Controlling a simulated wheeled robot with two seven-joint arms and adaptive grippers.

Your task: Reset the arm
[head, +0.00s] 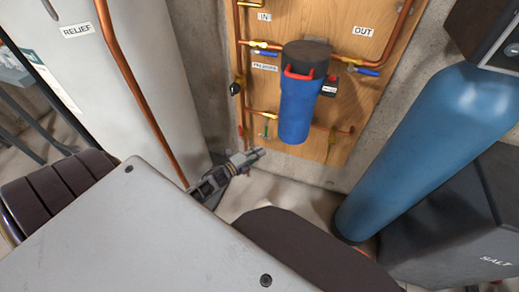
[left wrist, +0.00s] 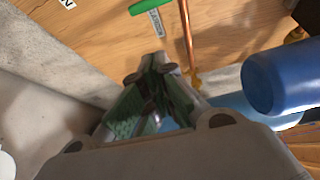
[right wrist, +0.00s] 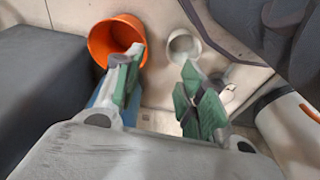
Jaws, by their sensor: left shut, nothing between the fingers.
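My left gripper (head: 252,156) shows in the head view below the wooden panel and left of the blue filter's lower end. It is shut and empty, with its fingertips close together in the left wrist view (left wrist: 158,68). It appears clear of the pipes. My right gripper is hidden in the head view. In the right wrist view its two green-padded fingers (right wrist: 164,66) stand apart, with nothing between them. An orange bucket (right wrist: 108,36) and a small pale round container (right wrist: 183,46) lie beyond its fingers.
The wooden panel (head: 350,95) carries copper pipes and a blue filter housing (head: 297,112). A white tank (head: 125,75) stands left. A blue cylinder (head: 430,140) and a dark salt bin (head: 455,215) stand right. Concrete floor (head: 290,193) shows between them.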

